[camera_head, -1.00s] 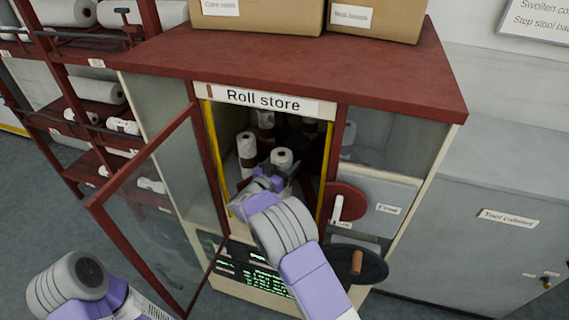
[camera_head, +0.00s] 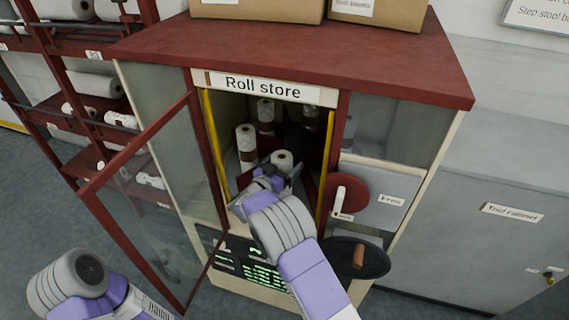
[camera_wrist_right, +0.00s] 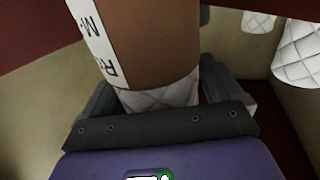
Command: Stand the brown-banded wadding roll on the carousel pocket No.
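My right gripper (camera_head: 277,178) reaches into the open front of the roll store. It is closed around a roll whose white top (camera_head: 282,159) shows between the fingers. In the right wrist view this is the brown-banded wadding roll (camera_wrist_right: 155,45), with a white quilted lower part, a wide brown band and a partly cut-off label. A finger lies close on each side of it. It looks about upright; its base is hidden. The carousel inside is dark and mostly hidden by rolls and gripper, and no pocket number is readable. My left gripper is out of view; only the left arm shows.
Other rolls stand inside: one at the left (camera_head: 246,138), one at the back (camera_head: 265,112), one at the right (camera_head: 310,117). The glazed door (camera_head: 150,200) hangs open to the left. Yellow strips (camera_head: 216,150) edge the opening. A red disc with a handle (camera_head: 346,195) is right of it.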

